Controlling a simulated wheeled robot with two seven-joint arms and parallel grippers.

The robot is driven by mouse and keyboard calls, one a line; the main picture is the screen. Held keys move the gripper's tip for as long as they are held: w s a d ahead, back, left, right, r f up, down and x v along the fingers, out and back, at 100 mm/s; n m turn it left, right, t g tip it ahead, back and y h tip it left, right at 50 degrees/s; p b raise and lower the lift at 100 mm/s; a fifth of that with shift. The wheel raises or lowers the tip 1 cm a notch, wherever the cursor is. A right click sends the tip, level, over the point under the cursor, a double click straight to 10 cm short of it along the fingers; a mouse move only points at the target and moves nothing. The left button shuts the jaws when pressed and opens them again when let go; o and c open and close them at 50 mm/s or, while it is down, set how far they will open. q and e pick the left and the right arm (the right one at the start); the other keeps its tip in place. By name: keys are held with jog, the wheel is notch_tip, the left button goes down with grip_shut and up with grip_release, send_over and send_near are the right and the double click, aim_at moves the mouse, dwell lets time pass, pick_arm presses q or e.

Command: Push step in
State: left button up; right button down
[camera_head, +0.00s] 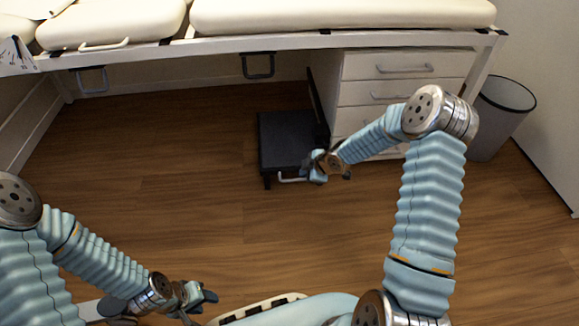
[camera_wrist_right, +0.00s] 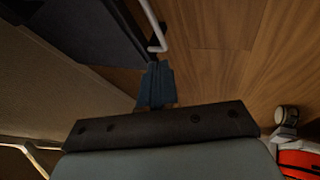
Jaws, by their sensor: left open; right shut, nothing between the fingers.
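The step (camera_head: 286,138) is a low black stool with a dark flat top. It stands on the wooden floor under the front edge of the exam table, left of the drawer cabinet. A pale handle or bar (camera_head: 291,180) shows at its front. My right gripper (camera_head: 318,178) is shut and empty at the step's front right corner; I cannot tell if it touches. In the right wrist view the blue fingers (camera_wrist_right: 156,85) are together, close to the end of the pale bar (camera_wrist_right: 155,35), with the dark step (camera_wrist_right: 88,30) beside. My left gripper (camera_head: 207,297) is open, low at the left, far from the step.
The cream exam table (camera_head: 340,14) spans the top. A white drawer cabinet (camera_head: 405,66) stands right of the step, and a grey bin (camera_head: 501,110) stands at the far right. The wooden floor (camera_head: 200,205) in front and to the left is clear.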

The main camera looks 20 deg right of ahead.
jog(key=w+a+f, duration=0.1)
jog(key=w+f, duration=0.1)
jog(key=w+a+f, duration=0.2)
jog(key=w, duration=0.1)
jog(key=w+a+f+b, duration=0.1)
jog(key=w+f, duration=0.1)
jog(key=w, duration=0.1)
jog(key=shift+w+a+f, duration=0.15)
jog(key=shift+a+f, duration=0.15)
jog(key=shift+a, duration=0.05)
jog(key=shift+w, duration=0.75)
jog(key=shift+d, duration=0.1)
jog(key=shift+w, duration=0.15)
